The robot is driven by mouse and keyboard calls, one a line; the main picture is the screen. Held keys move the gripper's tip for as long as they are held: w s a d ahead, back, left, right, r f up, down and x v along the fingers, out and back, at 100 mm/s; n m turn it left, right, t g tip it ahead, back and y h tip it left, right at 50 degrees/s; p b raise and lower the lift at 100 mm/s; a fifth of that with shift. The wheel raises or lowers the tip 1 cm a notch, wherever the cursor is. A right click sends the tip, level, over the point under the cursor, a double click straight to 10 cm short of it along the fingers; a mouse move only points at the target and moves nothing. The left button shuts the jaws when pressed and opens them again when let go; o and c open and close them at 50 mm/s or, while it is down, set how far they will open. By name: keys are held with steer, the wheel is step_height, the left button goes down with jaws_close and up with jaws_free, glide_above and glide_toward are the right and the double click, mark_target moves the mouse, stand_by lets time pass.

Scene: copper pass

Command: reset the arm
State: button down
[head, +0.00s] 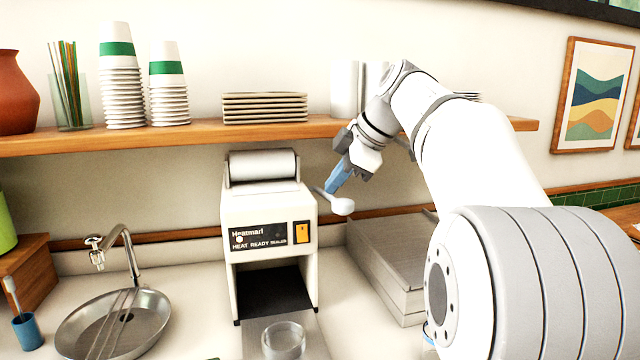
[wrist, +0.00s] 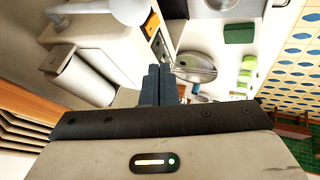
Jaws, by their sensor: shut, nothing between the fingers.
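My gripper (head: 333,187) is raised in front of the wall, just right of the white cup sealer (head: 268,210). Its blue fingers are together with nothing between them. The fingertips are close to the sealer's white lever and round knob (head: 342,206); I cannot tell whether they touch it. In the wrist view, the shut fingers (wrist: 160,82) point away from the camera, with the sealer (wrist: 112,42) to their left and the lever knob (wrist: 126,11) at the top.
A wooden shelf (head: 200,134) with stacked cups, plates and a straw glass runs behind my gripper. A clear cup (head: 284,340) stands below the sealer's opening. A flat grey box (head: 390,262) lies on the counter right of the sealer.

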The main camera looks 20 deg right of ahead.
steer(key=s+a+f+m+g+h, duration=0.1)
steer(key=s+a+f+m+h, duration=0.1)
steer(key=s+f+m, duration=0.6)
steer(key=s+a+f+m+g+h+p, duration=0.1)
steer(key=s+f+m, duration=0.7)
steer(key=s+f, duration=0.8)
step_height(320, 180, down, 3)
steer(key=shift+s+a+f+g+h, duration=0.2)
steer(key=shift+s+a+g+h, duration=0.15)
steer(key=shift+a+h, duration=0.55)
